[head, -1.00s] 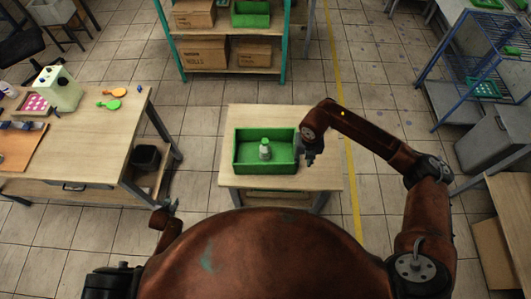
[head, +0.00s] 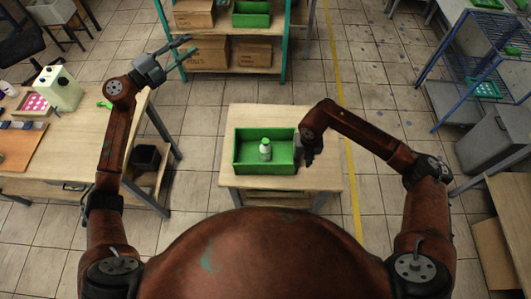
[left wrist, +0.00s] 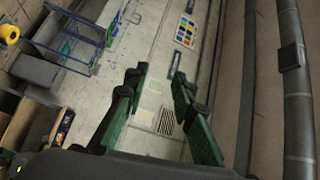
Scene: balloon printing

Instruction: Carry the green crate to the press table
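The green crate (head: 249,142) stands level on a small wooden table (head: 270,116) in front of me. A white bottle with a green cap (head: 265,149) stands upright inside it. My right gripper (head: 309,160) points down at the crate's right wall, touching or very close. Whether its fingers are shut on that wall is hidden. My left gripper (head: 190,48) is raised far to the upper left of the crate, its fingers spread and empty; they also show apart in the left wrist view (left wrist: 160,80). A wooden table with a pale green machine (head: 57,88) stands at the left, probably the press table.
A shelf (head: 222,68) with cardboard boxes and another green crate stands at the back. A blue rack (head: 447,52) and a grey cabinet (head: 490,130) stand at the right. A dark bin (head: 146,157) sits by the left table.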

